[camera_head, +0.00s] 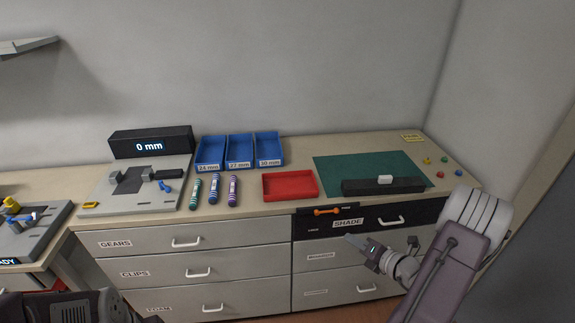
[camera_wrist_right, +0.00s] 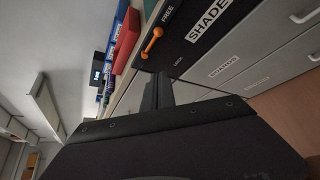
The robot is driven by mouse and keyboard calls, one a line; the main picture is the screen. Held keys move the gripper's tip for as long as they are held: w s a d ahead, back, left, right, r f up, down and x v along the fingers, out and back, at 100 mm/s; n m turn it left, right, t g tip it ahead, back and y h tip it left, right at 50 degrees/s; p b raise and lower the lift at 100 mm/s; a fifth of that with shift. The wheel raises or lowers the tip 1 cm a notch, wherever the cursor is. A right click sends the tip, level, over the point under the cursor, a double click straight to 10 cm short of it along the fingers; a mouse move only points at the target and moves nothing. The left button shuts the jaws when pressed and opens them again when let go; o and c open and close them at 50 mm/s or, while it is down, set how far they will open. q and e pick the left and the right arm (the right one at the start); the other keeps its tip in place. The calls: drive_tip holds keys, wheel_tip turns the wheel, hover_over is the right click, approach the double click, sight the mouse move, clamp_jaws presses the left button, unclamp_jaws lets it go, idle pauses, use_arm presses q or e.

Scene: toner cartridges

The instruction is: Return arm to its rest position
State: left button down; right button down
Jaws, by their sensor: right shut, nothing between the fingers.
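My right arm (camera_head: 445,265) comes in from the lower right, in front of the drawer unit. My right gripper (camera_head: 352,239) is shut and empty, its tip pointing left in front of the right-hand drawers, apart from the counter top. In the right wrist view its dark fingers (camera_wrist_right: 158,92) lie together with nothing between them. A dark part of my own body (camera_head: 70,306) shows at the bottom left; no left fingers are visible.
The black SHADE drawer (camera_head: 345,222) is closed, with an orange lever (camera_head: 327,211) beside its label. A red tray (camera_head: 290,198), blue bins (camera_head: 239,166) and a green mat (camera_head: 330,172) with a black bar (camera_head: 360,187) are on the counter (camera_head: 250,210). A wall stands right.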

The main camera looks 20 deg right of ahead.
drive_tip(key=w+a+r+n+g+y, duration=0.1)
drive_tip(key=a+r+n+y, duration=0.15)
drive_tip(key=a, duration=0.45)
drive_tip(key=w+a+r+n+g+y, duration=0.15)
drive_tip(key=a+n, duration=0.25)
drive_tip(key=a, duration=0.4)
drive_tip(key=w+a+r+n+g+y, duration=0.1)
drive_tip(key=a+r+n+g+y, duration=0.2)
drive_tip(key=a, duration=0.4)
drive_tip(key=s+a+f+n+g, duration=0.1)
drive_tip(key=s+a+n+g, duration=0.6)
drive_tip(key=s+a+n, duration=0.45)
drive_tip(key=s+d+f+n+g+h, duration=0.1)
drive_tip(key=s+d+f+n+h, duration=0.2)
drive_tip(key=n, duration=0.4)
drive_tip(key=s+d+f+n+g+h, duration=0.1)
drive_tip(key=s+d+n+h, duration=0.1)
drive_tip(key=s+n+h, duration=0.3)
drive_tip(key=w+d+f+n+t+h, duration=0.1)
drive_tip(key=w+d+n+t, duration=0.1)
drive_tip(key=w+d+n, duration=0.2)
drive_tip(key=d+n, duration=0.3)
drive_tip(key=n, duration=0.4)
drive_tip(key=shift+d, duration=0.4)
